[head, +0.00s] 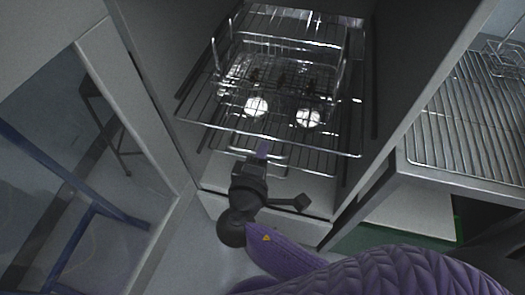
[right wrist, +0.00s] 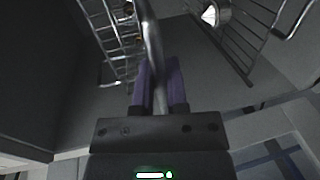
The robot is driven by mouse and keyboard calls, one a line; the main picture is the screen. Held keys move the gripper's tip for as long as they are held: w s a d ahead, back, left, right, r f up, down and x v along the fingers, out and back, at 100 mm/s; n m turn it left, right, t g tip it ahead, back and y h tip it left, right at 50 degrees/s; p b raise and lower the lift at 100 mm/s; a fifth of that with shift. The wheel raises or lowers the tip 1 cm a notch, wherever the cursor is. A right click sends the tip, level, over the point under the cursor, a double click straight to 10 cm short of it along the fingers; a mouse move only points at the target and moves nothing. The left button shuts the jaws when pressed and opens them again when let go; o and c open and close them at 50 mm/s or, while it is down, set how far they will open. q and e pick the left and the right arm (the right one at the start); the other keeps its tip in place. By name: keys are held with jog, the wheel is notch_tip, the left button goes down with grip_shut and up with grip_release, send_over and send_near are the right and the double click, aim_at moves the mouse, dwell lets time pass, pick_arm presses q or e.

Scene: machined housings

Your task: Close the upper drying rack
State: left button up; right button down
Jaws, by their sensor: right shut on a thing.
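The upper drying rack (head: 215,124) is a wire shelf with raised wire sides, standing out from the dark cabinet (head: 165,90) in the head view. My right gripper (head: 263,149) is at the rack's front edge, near its middle. In the right wrist view, its two purple fingers (right wrist: 160,80) are shut on a metal bar (right wrist: 152,40) of the rack. My left gripper is not in view.
Two bright round spots (head: 256,106) show among the wires. A bench with a ribbed metal top (head: 465,125) stands to the right. A glass-panelled frame with a pale edge (head: 125,120) stands at the left. Pale floor shows in front of the cabinet.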

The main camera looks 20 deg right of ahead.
aim_at(273, 122)
jog(key=shift+f, duration=0.1)
dwell(0.7)
jog(key=x, duration=0.2)
jog(key=r+x, duration=0.1)
jog(key=x, duration=0.2)
jog(key=b+x, duration=0.1)
jog(key=x, duration=0.2)
jog(key=shift+w+d+r, duration=0.25)
jog(key=shift+w, duration=0.05)
jog(key=shift+w+d, duration=0.15)
jog(key=shift+w, duration=0.1)
jog(key=shift+r, duration=0.15)
jog(key=c, duration=0.7)
grip_release()
jog(key=shift+w+d, duration=0.15)
jog(key=shift+w, duration=0.05)
jog(key=shift+s, duration=0.1)
